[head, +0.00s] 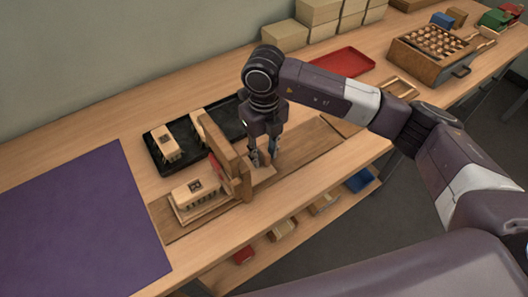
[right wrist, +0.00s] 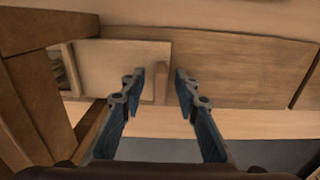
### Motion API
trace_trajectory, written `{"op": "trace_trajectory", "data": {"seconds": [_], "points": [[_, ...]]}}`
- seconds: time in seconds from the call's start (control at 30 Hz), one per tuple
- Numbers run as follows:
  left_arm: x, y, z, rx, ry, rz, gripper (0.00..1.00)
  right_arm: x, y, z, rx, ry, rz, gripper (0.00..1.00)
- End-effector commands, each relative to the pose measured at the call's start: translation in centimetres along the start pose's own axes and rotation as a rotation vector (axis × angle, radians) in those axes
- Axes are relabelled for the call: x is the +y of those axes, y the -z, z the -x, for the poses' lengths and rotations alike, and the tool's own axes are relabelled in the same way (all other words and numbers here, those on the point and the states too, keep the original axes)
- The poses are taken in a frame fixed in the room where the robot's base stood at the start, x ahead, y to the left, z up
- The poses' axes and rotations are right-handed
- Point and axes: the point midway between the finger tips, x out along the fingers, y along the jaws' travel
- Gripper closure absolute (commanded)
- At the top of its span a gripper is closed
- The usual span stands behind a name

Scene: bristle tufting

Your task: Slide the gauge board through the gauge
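The gauge (head: 243,184) is an upright wooden frame with a red part on its left side. The pale gauge board (head: 264,173) lies flat on a brown wooden track. A brush block (head: 195,187) with bristles sits at the left of the gauge. My right gripper (head: 262,160) is low over the board's right end, just right of the gauge. In the right wrist view the board (right wrist: 110,65) ends in a small upright handle (right wrist: 161,85). The open fingers (right wrist: 160,78) stand either side of it with visible gaps. My left gripper is out of view.
A black tray (head: 159,166) with brush blocks lies behind the gauge. A purple mat (head: 80,225) covers the left of the bench. A red tray (head: 345,64), boxes (head: 285,36) and a wooden crate (head: 412,70) stand farther back. The track (head: 315,143) right of my gripper is clear.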

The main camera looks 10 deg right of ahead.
Motion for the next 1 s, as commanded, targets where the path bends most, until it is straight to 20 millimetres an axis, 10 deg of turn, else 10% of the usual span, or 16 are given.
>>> {"op": "trace_trajectory", "data": {"seconds": [0.27,0.7,1.0], "points": [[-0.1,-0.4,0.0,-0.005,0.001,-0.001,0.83,0.0,0.0,1.2,-0.001,0.001,0.0,0.71],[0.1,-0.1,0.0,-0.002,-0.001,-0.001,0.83,0.0,-0.1,9.8,-0.003,0.001,0.001,0.71],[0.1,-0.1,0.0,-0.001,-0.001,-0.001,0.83,0.0,0.0,12.0,0.0,0.0,0.0,0.71]]}}
